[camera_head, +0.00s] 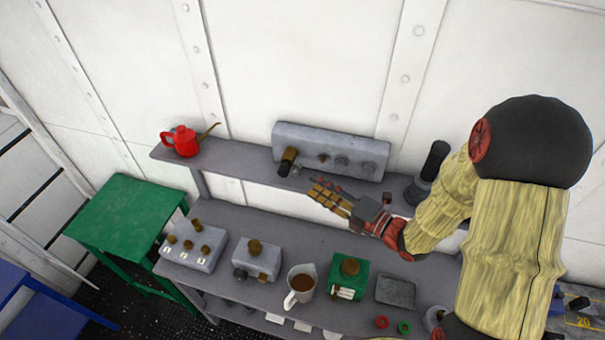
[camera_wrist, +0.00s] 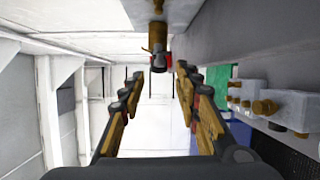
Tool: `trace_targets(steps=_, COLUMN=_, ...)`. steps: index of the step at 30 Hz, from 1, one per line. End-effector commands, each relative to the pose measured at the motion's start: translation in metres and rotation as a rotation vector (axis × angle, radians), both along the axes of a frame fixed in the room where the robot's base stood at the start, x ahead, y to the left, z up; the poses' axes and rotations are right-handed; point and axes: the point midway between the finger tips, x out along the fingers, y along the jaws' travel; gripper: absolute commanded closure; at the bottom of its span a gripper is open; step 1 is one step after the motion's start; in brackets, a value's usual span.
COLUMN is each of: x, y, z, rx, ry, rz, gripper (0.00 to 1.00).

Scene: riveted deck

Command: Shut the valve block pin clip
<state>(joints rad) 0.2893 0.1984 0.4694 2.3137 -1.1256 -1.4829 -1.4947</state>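A long grey block (camera_head: 325,137), which I take to be the valve block, stands on the upper shelf against the white wall. A brass cylinder with a dark end (camera_head: 287,161) sticks out at its left front; several grey round knobs sit to its right.
The upper shelf (camera_head: 233,160) also bears a red oil can (camera_head: 182,141) at left and a dark cylinder (camera_head: 434,160) at right. Below, the bench holds a knobbed box (camera_head: 194,246), a pitcher (camera_head: 300,284) and a green box (camera_head: 349,278). A green table (camera_head: 125,213) stands left.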

Motion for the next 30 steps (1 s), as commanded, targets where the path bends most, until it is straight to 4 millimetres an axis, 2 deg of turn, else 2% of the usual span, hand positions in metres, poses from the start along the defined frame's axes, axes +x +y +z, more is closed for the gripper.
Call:
trace_targets(steps=6, x=0.022, y=0.026, z=0.001, rx=0.000, ry=0.002, rz=0.004, gripper=0.67)
trace_targets(steps=12, x=0.037, y=0.041, z=0.001, rx=-0.001, ry=0.000, rz=0.001, gripper=0.67)
trace_targets(steps=23, x=0.041, y=0.045, z=-0.001, rx=-0.001, ry=0.000, rz=-0.001, gripper=0.67)
trace_targets(steps=30, x=0.041, y=0.044, z=-0.001, rx=-0.001, ry=0.000, rz=-0.001, gripper=0.80)
